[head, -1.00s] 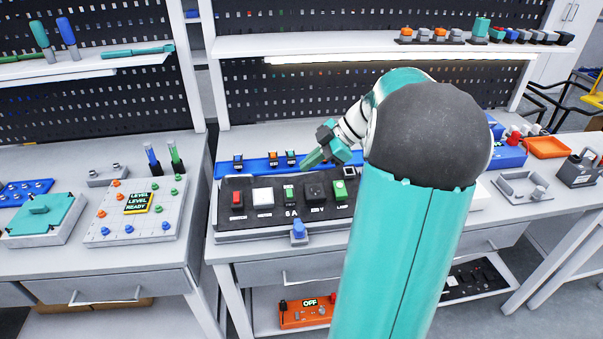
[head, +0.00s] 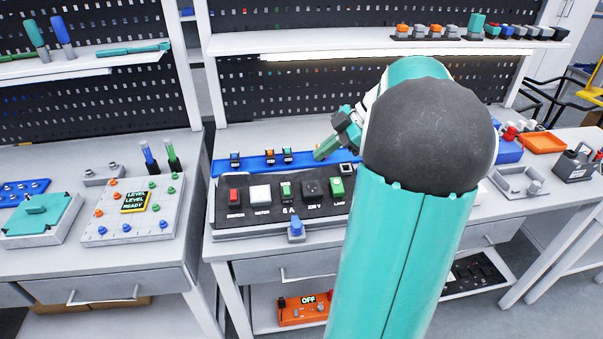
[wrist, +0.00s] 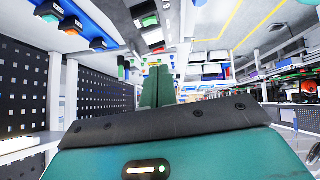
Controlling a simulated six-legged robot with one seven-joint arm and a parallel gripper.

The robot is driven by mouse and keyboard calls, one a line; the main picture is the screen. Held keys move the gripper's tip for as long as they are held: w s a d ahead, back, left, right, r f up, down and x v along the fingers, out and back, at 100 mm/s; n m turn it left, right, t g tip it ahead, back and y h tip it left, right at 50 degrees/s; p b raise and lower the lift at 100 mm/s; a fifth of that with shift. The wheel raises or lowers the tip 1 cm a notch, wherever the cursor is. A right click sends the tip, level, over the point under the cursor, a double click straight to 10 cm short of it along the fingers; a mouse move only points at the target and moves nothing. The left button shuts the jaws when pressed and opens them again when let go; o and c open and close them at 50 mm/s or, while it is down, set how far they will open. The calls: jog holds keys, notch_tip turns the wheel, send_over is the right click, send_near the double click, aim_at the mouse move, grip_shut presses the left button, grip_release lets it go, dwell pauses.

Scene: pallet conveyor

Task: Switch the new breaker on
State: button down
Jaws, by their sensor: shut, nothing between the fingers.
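A dark-topped panel (head: 262,217) on the middle bench carries a row of modules: a red switch (head: 234,196), a white meter (head: 260,194), a green-marked module (head: 286,191) above the label "6 A", a dark socket (head: 310,189) and a green lamp (head: 337,187). The "6 A" module looks like the breaker; its lever position is too small to tell. My gripper (head: 319,155) is shut and empty, above the panel's back right part, apart from the modules. Its closed teal fingers (wrist: 158,88) show in the wrist view.
A blue tray (head: 252,167) behind the panel holds several small breakers, one with an orange top (head: 270,156). A blue knob (head: 296,228) stands at the panel's front edge. A shelf (head: 370,43) overhangs behind.

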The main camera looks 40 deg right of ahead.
jog(key=shift+w+f, duration=0.1)
send_over(285, 194)
jog(key=s+d, duration=0.2)
notch_tip(285, 194, down, 6)
jog(key=f, duration=0.4)
jog(key=shift+w+f, duration=0.1)
jog(key=shift+w, duration=0.1)
jog(key=shift+f, duration=0.35)
jog(key=shift+a+f, duration=0.1)
jog(key=shift+f, duration=0.15)
